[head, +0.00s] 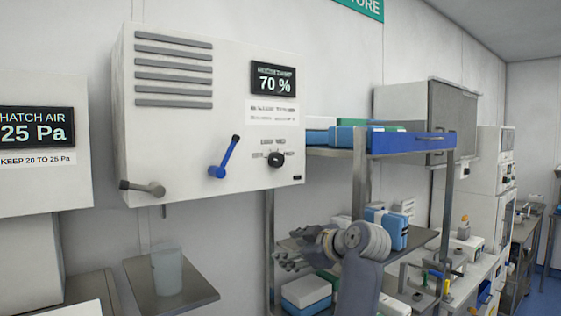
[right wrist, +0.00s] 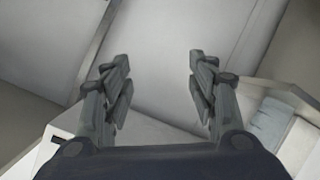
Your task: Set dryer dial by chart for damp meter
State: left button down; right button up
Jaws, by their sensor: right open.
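The white dryer unit (head: 170,120) hangs on the wall in the head view. Its dark meter display (head: 273,79) reads 70 %. A small chart label (head: 271,111) sits below the display, too fine to read. The black dial (head: 275,159) is at the lower right of the front, with small markings around it. A blue lever (head: 224,157) and a grey lever (head: 142,188) are to its left. My right gripper (head: 288,254) is below the unit, apart from the dial. In the right wrist view, its two fingers (right wrist: 155,90) are spread with nothing between them. My left gripper is not in view.
A clear cup (head: 167,271) stands on a small shelf (head: 190,297) below the unit. A metal rack to the right holds a blue bin (head: 410,143) and boxes (head: 386,230). At left, a hatch air panel (head: 37,128) reads 25 Pa.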

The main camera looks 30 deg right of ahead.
aim_at(280, 161)
jog(key=s+d+r+n+t+y, duration=0.1)
jog(key=s+r+n+t, duration=0.15)
jog(key=r, duration=0.75)
jog(key=s+d+r+n+t+y, duration=0.1)
jog(key=s+d+r+t, duration=0.15)
jog(key=r, duration=0.75)
jog(key=shift+g, duration=0.4)
jog(key=w+a+p, duration=0.1)
jog(key=w+p, duration=0.1)
jog(key=w, duration=0.1)
jog(key=w+r+p, duration=0.1)
jog(key=w+p, duration=0.1)
jog(key=w, duration=0.1)
jog(key=w+a+p, duration=0.1)
jog(key=w+p, duration=0.1)
jog(key=w, duration=0.1)
jog(key=shift+a+r+p, duration=0.15)
jog(key=shift+a+p, duration=0.15)
jog(key=shift+a, duration=0.05)
jog(key=shift+w, duration=0.55)
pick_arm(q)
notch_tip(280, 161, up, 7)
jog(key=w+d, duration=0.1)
pick_arm(e)
jog(key=shift+f, duration=0.2)
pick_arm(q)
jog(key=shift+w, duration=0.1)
pick_arm(e)
jog(key=c, duration=1.1)
